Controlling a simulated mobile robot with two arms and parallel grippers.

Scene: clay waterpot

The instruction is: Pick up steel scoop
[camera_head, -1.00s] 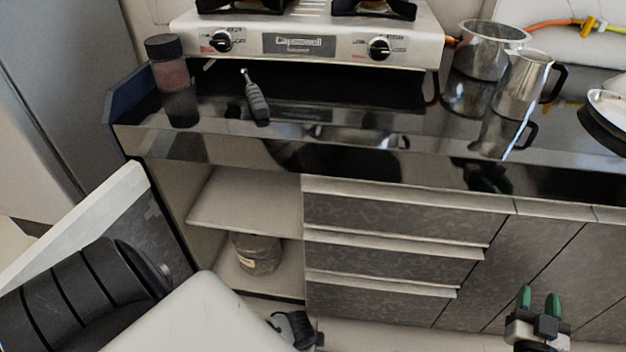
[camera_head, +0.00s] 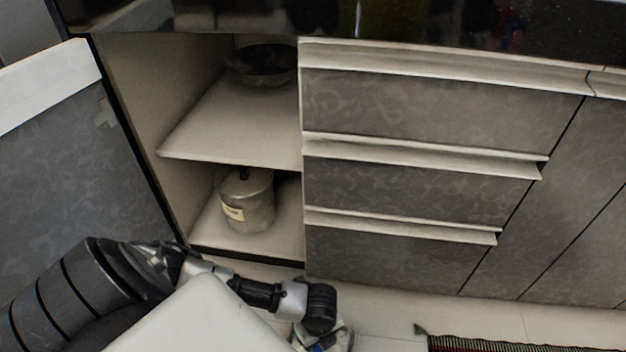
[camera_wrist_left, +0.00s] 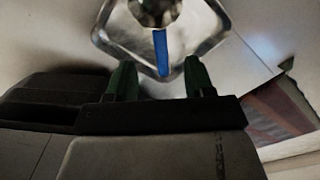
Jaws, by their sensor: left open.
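In the left wrist view, my left gripper (camera_wrist_left: 160,80) is open, with its two green fingertips apart and nothing seen between them. Just beyond the fingertips is a shiny steel object, which looks like the steel scoop (camera_wrist_left: 190,48), with a narrow blue strip (camera_wrist_left: 161,52) pointing towards the gap. A round metal part shows at the top edge of that view. In the head view, my left arm reaches to the bottom middle, and a bit of shiny metal with blue shows below its wrist; the fingertips are hidden there. My right gripper is not in view.
An open cabinet holds a dark bowl (camera_head: 262,66) on its upper shelf and a lidded metal pot (camera_head: 246,200) below. Its open door (camera_head: 60,140) stands at the left. Closed drawers (camera_head: 410,180) stand to the right. A striped rug (camera_head: 500,343) lies at bottom right.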

